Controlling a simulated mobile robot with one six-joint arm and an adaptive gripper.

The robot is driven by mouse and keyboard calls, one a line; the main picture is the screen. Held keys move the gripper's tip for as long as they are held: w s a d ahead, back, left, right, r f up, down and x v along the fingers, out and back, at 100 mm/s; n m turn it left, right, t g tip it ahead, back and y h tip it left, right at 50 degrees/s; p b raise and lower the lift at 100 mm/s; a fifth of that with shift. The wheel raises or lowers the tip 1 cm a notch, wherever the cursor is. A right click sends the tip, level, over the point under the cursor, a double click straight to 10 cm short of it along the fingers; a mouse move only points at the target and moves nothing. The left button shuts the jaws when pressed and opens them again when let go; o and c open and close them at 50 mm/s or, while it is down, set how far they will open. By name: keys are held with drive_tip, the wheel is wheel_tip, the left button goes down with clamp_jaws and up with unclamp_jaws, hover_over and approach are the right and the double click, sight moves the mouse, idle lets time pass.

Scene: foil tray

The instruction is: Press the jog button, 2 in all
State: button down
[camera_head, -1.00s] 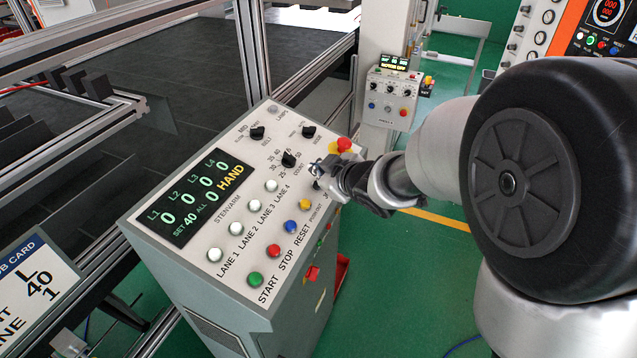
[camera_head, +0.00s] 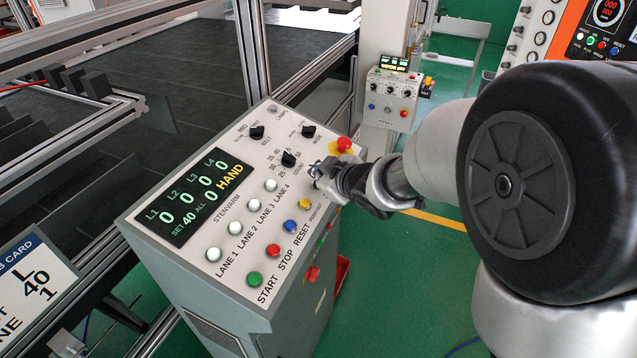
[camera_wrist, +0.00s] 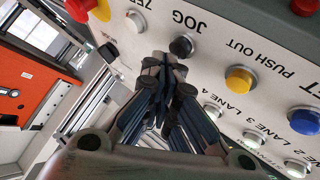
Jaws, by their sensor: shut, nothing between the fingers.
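The control panel (camera_head: 205,225) has a sloped face with rows of buttons. The black jog button (camera_wrist: 181,46) sits beside the printed word JOG in the wrist view. In the head view my gripper covers that spot. My gripper (camera_wrist: 166,62) is shut and empty, its fingertips just below the jog button in the wrist picture. I cannot tell whether they touch it. In the head view my gripper (camera_head: 317,171) is over the panel's right edge. The display (camera_head: 200,200) reads HAND, SET 40, ALL 0 and zeros for the lanes.
A red mushroom knob on a yellow base (camera_head: 343,145) stands close to my gripper. A yellow button (camera_wrist: 241,79) and blue button (camera_wrist: 304,121) lie nearby. A white button (camera_wrist: 136,21) is beside the jog button. A second control box (camera_head: 390,100) hangs behind.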

drive_tip(key=shift+a+f+b, duration=0.15)
drive_tip(key=shift+f+b, duration=0.3)
drive_tip(key=shift+f, duration=0.05)
idle(0.3)
idle(0.4)
drive_tip(key=shift+d+r+p, duration=0.25)
drive_tip(key=shift+r+p, duration=0.65)
drive_tip(key=shift+p, duration=0.1)
drive_tip(key=r+p, duration=0.1)
drive_tip(key=d+r+p, duration=0.1)
drive_tip(key=r+p, duration=0.2)
drive_tip(key=p, duration=0.1)
drive_tip(key=shift+s+d+r, duration=0.2)
drive_tip(key=shift+s+r, duration=0.1)
drive_tip(key=shift+r, duration=0.05)
drive_tip(key=shift+d, duration=0.1)
